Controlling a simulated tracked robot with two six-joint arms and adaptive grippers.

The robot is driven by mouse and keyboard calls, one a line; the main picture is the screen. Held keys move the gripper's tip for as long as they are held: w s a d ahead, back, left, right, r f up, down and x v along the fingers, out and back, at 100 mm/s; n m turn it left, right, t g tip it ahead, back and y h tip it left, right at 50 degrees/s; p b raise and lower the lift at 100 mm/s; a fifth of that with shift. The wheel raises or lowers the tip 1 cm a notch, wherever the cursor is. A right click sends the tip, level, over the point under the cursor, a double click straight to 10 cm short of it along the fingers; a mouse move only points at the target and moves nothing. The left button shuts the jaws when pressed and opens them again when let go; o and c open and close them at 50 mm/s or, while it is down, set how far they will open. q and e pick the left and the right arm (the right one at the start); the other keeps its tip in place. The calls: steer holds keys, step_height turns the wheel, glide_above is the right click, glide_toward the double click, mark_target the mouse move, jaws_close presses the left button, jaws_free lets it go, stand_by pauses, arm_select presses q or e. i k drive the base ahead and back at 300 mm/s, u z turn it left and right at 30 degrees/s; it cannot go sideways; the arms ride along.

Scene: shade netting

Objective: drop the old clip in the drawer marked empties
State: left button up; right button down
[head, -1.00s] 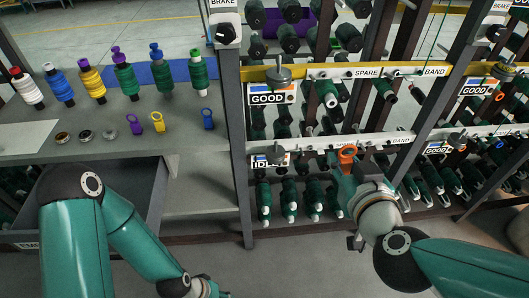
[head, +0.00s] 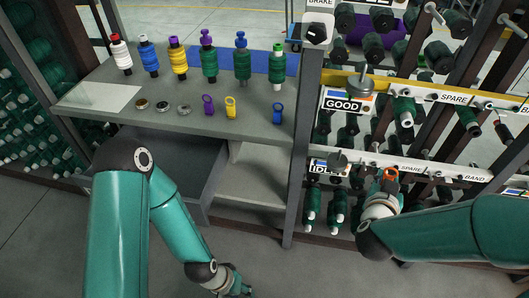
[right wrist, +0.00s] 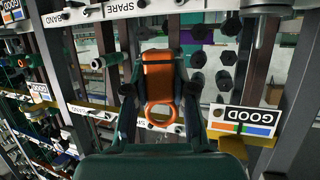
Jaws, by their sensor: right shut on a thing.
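The orange clip (right wrist: 158,75) is held between the fingers of my right gripper (right wrist: 160,100), with its ring end toward the camera. In the head view the orange clip (head: 391,175) shows at the tip of my right gripper (head: 385,188), in front of the rack. A grey drawer (head: 200,190) is pulled open under the bench, partly hidden behind my left arm. Its front marking cannot be read. My left gripper (head: 236,287) is low at the bottom edge, partly cut off, and its fingers cannot be made out.
The bench (head: 180,122) carries several spools, purple, yellow and blue clips and small round pieces. A dark post (head: 300,170) stands between the drawer and my right gripper. The rack has GOOD (head: 347,105) and IDLE (head: 328,168) signs.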

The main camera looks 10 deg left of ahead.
mark_target(166, 154)
steer(key=z, duration=1.9)
steer(key=i, duration=0.1)
steer(key=u, duration=3.1)
